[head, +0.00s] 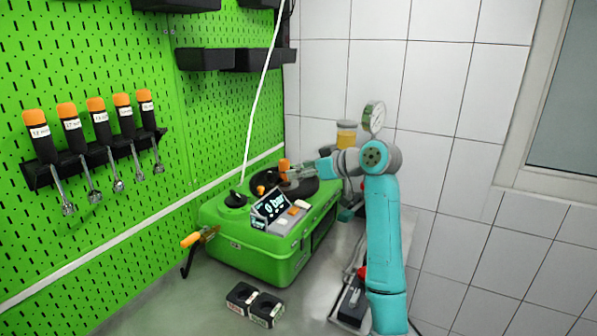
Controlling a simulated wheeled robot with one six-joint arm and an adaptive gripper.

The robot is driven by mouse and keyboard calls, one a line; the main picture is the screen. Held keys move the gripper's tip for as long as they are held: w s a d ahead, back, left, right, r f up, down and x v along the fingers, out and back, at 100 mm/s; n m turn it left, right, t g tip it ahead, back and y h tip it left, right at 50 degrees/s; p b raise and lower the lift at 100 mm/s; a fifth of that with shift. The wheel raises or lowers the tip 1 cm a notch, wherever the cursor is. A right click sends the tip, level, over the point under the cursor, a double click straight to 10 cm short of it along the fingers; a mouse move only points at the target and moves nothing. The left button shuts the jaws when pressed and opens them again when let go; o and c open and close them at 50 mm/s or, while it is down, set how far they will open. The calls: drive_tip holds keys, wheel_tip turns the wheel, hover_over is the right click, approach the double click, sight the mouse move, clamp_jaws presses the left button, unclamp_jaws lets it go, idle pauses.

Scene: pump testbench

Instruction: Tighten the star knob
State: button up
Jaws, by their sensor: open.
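The green pump testbench (262,255) stands on the grey worktop below the pegboard. A black knob-like part (235,199) sits at the top's left corner, beside the foot of the white hose. I cannot tell which part is the star knob. My gripper (296,173) is open over the disc, just right of the orange-capped part. Whether it touches that part is too small to tell.
An orange-handled lever (195,238) juts out left. Two black sockets (255,304) lie in front. Several orange-capped tools (97,118) hang on the pegboard. A gauge (374,116) stands behind my arm.

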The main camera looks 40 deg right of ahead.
sight(275, 173)
drive_tip(key=w+d+n+g+y, duration=0.1)
drive_tip(key=y, duration=0.1)
drive_tip(key=w+d+n+y, duration=0.1)
drive_tip(key=n, duration=0.1)
drive_tip(key=shift+w+d+f+g+y, duration=0.4)
drive_tip(key=shift+w+d+r+n+g+y, duration=0.15)
drive_tip(key=shift+d+n+g+y, duration=0.1)
drive_tip(key=shift+n+y, duration=0.25)
drive_tip(key=shift+w+d+n+g+y, duration=0.1)
drive_tip(key=shift+d+n+g+y, duration=0.15)
drive_tip(key=shift+n, duration=0.35)
drive_tip(key=x, duration=1.1)
drive_tip(key=shift+r, duration=0.2)
drive_tip(key=c, duration=1.2)
